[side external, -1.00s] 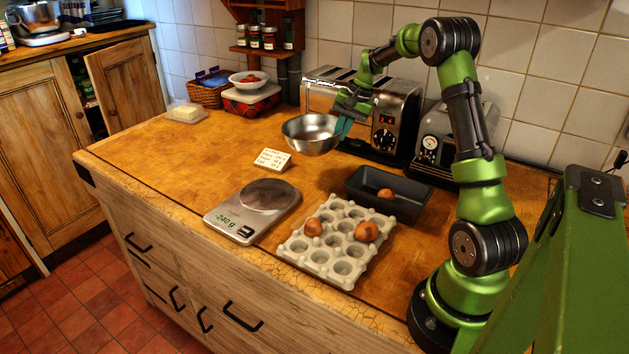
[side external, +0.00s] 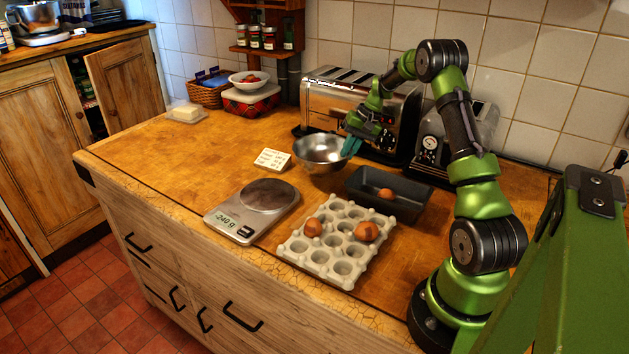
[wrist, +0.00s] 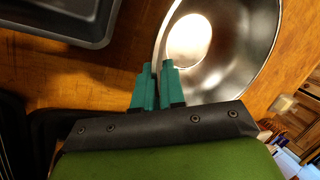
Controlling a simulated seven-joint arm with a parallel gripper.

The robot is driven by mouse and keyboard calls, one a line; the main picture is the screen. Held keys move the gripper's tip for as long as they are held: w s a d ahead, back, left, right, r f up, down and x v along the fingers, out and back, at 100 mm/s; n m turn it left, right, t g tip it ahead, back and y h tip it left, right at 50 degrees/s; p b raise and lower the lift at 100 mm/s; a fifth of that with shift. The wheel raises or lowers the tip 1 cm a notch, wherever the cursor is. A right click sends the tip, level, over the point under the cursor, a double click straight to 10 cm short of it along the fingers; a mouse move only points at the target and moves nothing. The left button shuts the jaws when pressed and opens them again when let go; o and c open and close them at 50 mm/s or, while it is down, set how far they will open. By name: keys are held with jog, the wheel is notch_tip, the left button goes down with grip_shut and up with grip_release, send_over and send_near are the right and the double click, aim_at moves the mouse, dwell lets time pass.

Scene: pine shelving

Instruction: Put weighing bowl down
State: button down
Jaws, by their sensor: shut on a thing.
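The steel weighing bowl (side external: 322,150) is upright at the back middle of the wooden counter, in front of the toaster. It looks low, at or just above the counter top; I cannot tell whether it touches. My gripper (side external: 352,144) is at the bowl's right rim. In the wrist view, the teal fingers of my gripper (wrist: 158,88) are shut on the rim of the bowl (wrist: 235,50), one on each side of its wall. The bowl looks empty. The kitchen scale (side external: 258,206) stands in front with a bare plate and reads -240 g.
A dark loaf tin (side external: 372,200) with an egg in it is close to the bowl's right. An egg tray (side external: 300,258) holding two eggs is in front. The toaster (side external: 350,100) is behind. The counter's left is mostly clear.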

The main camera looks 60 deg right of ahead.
jog(key=shift+f, duration=1)
jog(key=c, duration=1.7)
grip_release()
jog(key=shift+f, duration=0.2)
jog(key=o, duration=0.5)
